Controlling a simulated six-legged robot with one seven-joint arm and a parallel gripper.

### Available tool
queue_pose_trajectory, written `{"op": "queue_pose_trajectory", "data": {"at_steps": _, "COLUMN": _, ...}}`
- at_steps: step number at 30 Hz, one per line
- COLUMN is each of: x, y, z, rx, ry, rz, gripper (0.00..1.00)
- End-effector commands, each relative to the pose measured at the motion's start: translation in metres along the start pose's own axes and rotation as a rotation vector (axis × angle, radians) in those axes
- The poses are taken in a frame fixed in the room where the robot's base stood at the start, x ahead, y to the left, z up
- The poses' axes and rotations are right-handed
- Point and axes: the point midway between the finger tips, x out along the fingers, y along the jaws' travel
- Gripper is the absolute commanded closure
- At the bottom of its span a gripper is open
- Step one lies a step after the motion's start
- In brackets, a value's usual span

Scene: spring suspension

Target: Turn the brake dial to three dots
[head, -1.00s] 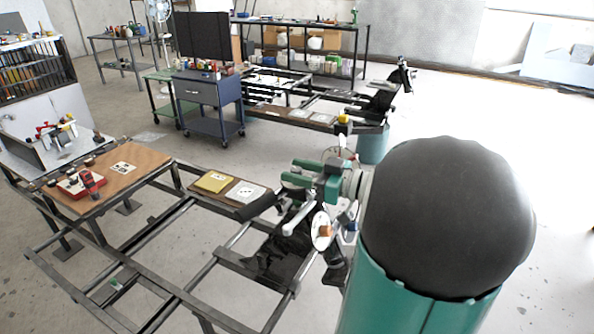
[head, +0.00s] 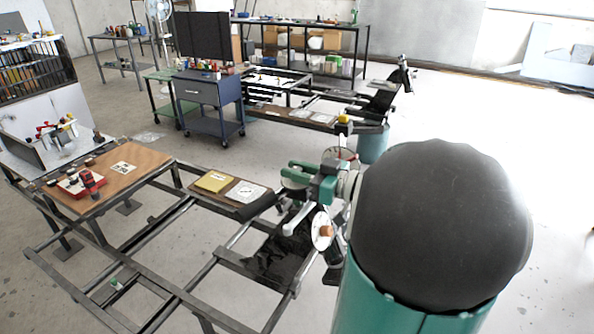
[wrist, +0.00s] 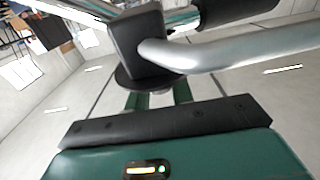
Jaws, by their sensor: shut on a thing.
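My gripper (wrist: 160,98) shows in the wrist view as two green fingers reaching from the green palm to a black disc with a square block (wrist: 138,45). They look shut on this black piece, which seems to be the brake dial. No dots on it can be made out. A silver bar (wrist: 225,50) crosses just right of the block. In the head view my green gripper (head: 294,173) is at the right end of the near metal frame. Its grip is too small to make out there.
The near frame (head: 165,275) has open gaps between its rails. A wooden board (head: 118,185) on it carries a red device (head: 85,182). A yellow pad (head: 214,181) lies nearer the gripper. A blue cart (head: 208,100) and a second frame stand behind. The floor at right is clear.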

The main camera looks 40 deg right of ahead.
Motion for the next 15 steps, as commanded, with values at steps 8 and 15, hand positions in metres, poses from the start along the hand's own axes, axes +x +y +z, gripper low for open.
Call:
{"op": "queue_pose_trajectory", "data": {"at_steps": 8, "x": 0.0005, "y": -0.0024, "z": -0.0004, "rx": -0.014, "ry": 0.0, "rz": 0.18, "gripper": 1.0}}
{"op": "queue_pose_trajectory", "data": {"at_steps": 15, "x": 0.0007, "y": -0.0028, "z": 0.0001, "rx": -0.027, "ry": -0.001, "rz": 0.389, "gripper": 1.0}}
